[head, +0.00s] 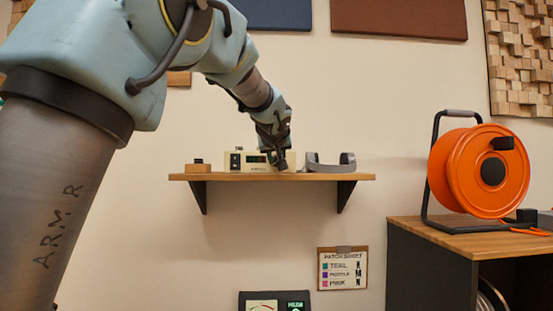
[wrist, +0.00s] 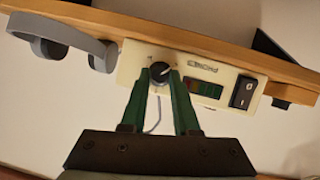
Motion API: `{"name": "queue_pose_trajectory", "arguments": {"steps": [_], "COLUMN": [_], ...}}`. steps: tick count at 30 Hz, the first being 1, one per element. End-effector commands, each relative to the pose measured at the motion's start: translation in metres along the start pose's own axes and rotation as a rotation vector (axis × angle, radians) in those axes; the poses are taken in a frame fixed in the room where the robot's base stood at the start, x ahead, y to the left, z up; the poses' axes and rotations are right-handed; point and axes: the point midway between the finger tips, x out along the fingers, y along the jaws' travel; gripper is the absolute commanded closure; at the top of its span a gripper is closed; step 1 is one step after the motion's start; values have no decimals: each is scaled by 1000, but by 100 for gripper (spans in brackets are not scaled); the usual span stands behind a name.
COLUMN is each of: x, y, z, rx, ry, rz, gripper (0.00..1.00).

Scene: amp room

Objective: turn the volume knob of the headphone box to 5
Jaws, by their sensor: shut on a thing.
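The headphone box (head: 234,166) is a small cream unit on a wooden wall shelf. In the wrist view its front panel (wrist: 134,59) shows upside down, with a "PHONES" label, a dark display with red and green parts (wrist: 205,88) and a black rocker switch (wrist: 243,93). The volume knob (wrist: 160,71) is dark and round with a pale pointer mark. My gripper (wrist: 160,77) is shut on the knob, its green fingers on either side of it. In the head view my gripper (head: 279,160) covers the box's right part. I cannot read any scale numbers around the knob.
Grey headphones (head: 331,163) lie on the shelf (head: 215,177) right of the box. An orange cable reel (head: 480,170) stands on a cabinet at right. A thin cable hangs below the knob in the wrist view.

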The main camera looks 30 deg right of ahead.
Motion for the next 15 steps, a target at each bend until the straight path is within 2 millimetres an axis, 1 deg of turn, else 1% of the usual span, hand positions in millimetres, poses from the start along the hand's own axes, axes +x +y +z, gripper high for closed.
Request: {"name": "queue_pose_trajectory", "arguments": {"steps": [1, 6, 15], "x": [0, 0, 0], "y": [0, 0, 0], "z": [0, 0, 0], "rx": [0, 0, 1], "ry": [0, 0, 0], "rz": [0, 0, 0], "gripper": [82, 100, 100]}}
